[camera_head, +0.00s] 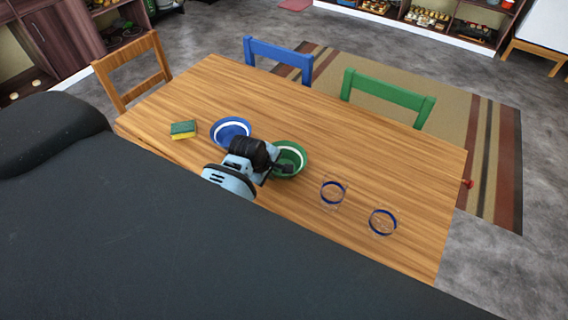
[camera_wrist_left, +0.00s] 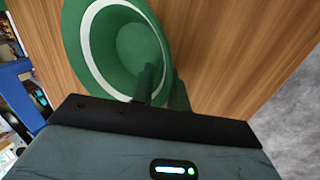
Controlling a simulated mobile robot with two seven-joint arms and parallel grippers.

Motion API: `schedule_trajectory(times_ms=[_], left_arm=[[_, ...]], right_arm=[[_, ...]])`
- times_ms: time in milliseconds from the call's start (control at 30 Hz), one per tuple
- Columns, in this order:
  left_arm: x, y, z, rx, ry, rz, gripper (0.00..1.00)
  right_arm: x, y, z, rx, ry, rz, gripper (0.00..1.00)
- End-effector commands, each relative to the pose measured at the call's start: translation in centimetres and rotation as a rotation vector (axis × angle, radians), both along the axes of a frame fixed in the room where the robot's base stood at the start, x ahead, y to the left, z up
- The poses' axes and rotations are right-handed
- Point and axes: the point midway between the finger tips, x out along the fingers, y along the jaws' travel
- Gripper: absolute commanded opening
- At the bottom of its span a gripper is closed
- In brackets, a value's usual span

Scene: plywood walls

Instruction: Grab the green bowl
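The green bowl (camera_head: 289,158) with a white ring inside sits on the wooden table, right of the blue bowl. It fills the top left of the left wrist view (camera_wrist_left: 138,45). My left gripper (camera_head: 283,169) reaches the bowl's near side. In the left wrist view, its two dark fingers (camera_wrist_left: 162,88) are close together at the rim, one on the inner side and one on the outer side. They appear shut on the bowl's wall. The fingertips are partly hidden. My right gripper is not in view.
The blue bowl (camera_head: 231,132) stands just left of the green bowl. A green-and-yellow sponge (camera_head: 183,130) lies farther left. Two clear glasses with blue bands (camera_head: 333,192) (camera_head: 383,221) stand to the right. The far part of the table (camera_head: 340,125) is clear; chairs line its edge.

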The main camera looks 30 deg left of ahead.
Motion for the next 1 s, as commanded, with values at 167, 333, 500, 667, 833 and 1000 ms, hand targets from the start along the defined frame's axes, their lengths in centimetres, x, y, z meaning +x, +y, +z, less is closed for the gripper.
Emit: schedule_trajectory(times_ms=[167, 333, 500, 667, 833, 1000], left_arm=[[0.0, 0.0, 0.0, 0.000, 0.000, 0.000, 0.04], [0.0, 0.0, 0.0, 0.000, 0.000, 0.000, 0.00], [0.0, 0.0, 0.0, 0.000, 0.000, 0.000, 0.00], [0.0, 0.0, 0.6, 0.001, -0.002, 0.000, 0.00], [0.1, 0.0, 3.3, 0.001, -0.005, 0.000, 0.00], [0.1, 0.0, 6.6, 0.000, -0.006, 0.000, 0.00]], right_arm=[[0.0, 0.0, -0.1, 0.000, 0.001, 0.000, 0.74], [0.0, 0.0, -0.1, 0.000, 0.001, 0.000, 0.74], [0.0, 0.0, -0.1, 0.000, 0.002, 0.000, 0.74], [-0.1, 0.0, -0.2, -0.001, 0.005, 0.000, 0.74], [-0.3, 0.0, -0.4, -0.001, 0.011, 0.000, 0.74], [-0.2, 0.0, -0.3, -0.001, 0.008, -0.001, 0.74]])
